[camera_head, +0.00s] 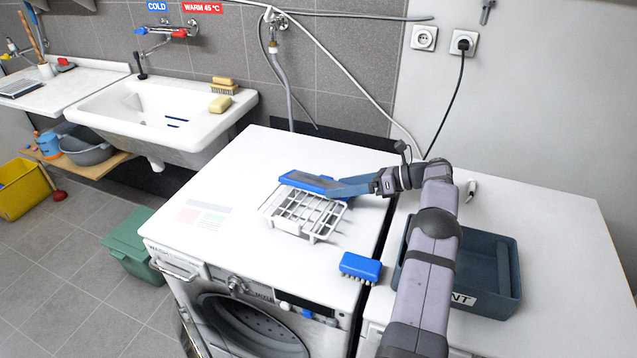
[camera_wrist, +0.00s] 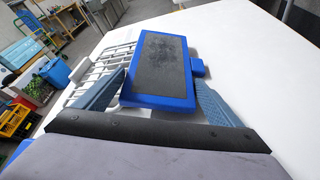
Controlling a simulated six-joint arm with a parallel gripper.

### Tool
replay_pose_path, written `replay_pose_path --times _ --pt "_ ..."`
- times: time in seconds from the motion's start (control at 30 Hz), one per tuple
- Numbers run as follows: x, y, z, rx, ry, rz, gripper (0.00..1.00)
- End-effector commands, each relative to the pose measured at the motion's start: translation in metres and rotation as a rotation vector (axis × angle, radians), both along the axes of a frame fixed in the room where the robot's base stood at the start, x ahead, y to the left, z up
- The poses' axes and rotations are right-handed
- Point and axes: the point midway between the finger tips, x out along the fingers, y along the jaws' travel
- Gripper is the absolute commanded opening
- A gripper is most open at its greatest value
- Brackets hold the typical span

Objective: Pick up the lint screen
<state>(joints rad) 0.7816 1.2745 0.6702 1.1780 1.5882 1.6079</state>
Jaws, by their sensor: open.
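The lint screen (camera_head: 304,181) is a flat blue frame with grey, speckled mesh. It rests on a white wire rack (camera_head: 318,232) on top of the washing machine, and its far part shows in the head view. In the wrist view the lint screen (camera_wrist: 160,62) lies straight ahead, with a small blue tab on its right side. My gripper (camera_head: 340,187) is at its near right end. In the wrist view my gripper (camera_wrist: 160,84) is open, with one blue finger on each side of the screen. Whether the fingers touch its edges I cannot tell.
A blue brush (camera_head: 360,267) lies near the machine's front edge. A dark blue bin (camera_head: 508,285) labelled with letters ending in NT stands on the white top to the right, partly behind my arm. The machine top (camera_head: 250,165) is clear behind and left of the rack.

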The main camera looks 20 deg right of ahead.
Motion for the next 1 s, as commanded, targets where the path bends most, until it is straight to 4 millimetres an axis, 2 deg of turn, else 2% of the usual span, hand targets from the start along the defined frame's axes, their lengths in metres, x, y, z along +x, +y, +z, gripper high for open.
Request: replay_pose_path --times 0.13,0.23,0.27,0.67,0.83,1.0 --pt "0.0 0.0 0.0 0.0 0.0 0.0 0.87" --pt "0.0 0.0 0.0 0.0 0.0 0.0 0.63" --pt "0.0 0.0 0.0 0.0 0.0 0.0 0.59" --pt "0.0 -0.001 0.007 -0.002 -0.002 0.0 0.59" --pt "0.0 -0.001 0.028 -0.002 -0.004 0.0 0.59" --pt "0.0 -0.001 0.058 -0.003 -0.004 0.0 0.59"
